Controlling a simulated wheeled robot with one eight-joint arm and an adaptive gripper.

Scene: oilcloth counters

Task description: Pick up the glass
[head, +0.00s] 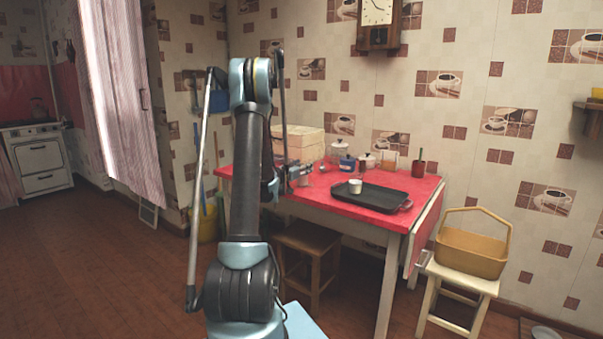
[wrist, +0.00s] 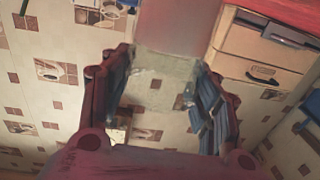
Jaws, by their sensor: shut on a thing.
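The glass (wrist: 162,72) is clear and see-through. In the wrist view it sits between the two fingers of my gripper (wrist: 162,95), which is shut on it, one finger on each side. The wall tiles show through the glass. In the head view my gripper (head: 297,176) is small, over the left part of the red-topped table (head: 333,201), and partly hidden by my arm. From these views I cannot tell whether the glass touches the table.
A black tray (head: 384,199) with a white cup (head: 355,186) lies on the table. A wooden box (head: 300,144), glass jars (head: 347,164) and a brown pot (head: 418,168) stand at the back. A stool (head: 308,240) is below; a basket (head: 472,250) sits on a white stool at right.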

